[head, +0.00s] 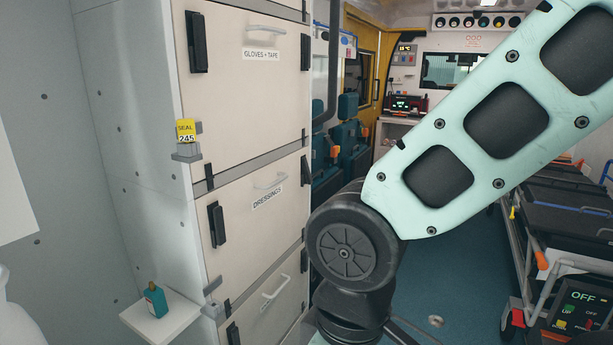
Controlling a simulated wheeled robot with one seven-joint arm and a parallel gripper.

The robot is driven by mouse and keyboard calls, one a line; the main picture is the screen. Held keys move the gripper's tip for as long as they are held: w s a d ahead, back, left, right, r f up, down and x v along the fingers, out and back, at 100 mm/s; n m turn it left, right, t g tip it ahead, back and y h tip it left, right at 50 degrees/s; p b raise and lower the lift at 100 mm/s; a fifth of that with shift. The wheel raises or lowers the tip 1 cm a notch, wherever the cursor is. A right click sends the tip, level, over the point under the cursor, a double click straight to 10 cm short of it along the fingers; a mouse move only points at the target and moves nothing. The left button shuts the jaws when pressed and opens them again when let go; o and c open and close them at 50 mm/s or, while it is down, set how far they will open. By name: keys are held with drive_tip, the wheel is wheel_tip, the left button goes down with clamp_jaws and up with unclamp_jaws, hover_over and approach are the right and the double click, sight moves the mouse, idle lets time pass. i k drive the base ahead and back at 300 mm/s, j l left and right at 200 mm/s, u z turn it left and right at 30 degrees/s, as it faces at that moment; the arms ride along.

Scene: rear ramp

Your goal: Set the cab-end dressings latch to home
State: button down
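The dressings drawer (240,215) is a pale front in the cabinet on the left, with a label reading DRESSINGS and a grey bar handle (270,181). It looks closed. A black upright latch (217,224) is on its near, left edge. A narrow dark latch (304,168) shows at its far, right edge, towards the cab. It looks upright, but it is small and seen edge-on, so I cannot tell its exact setting. My gripper is out of view; only my arm's links show, in front and to the right of the drawer.
The gloves and tape drawer (240,100) is above, with a yellow SEAL 245 tag (186,132) by its lower left corner. Another drawer (262,290) is below. A teal bottle (156,300) stands on a small shelf (172,325). A stretcher (570,205) is at right; blue floor (455,265) lies between.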

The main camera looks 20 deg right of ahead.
sight(308, 176)
drive_tip(key=i+j+z, duration=0.1)
drive_tip(key=i+l+z, duration=0.35)
drive_tip(key=i+l, duration=0.65)
drive_tip(key=i, duration=0.2)
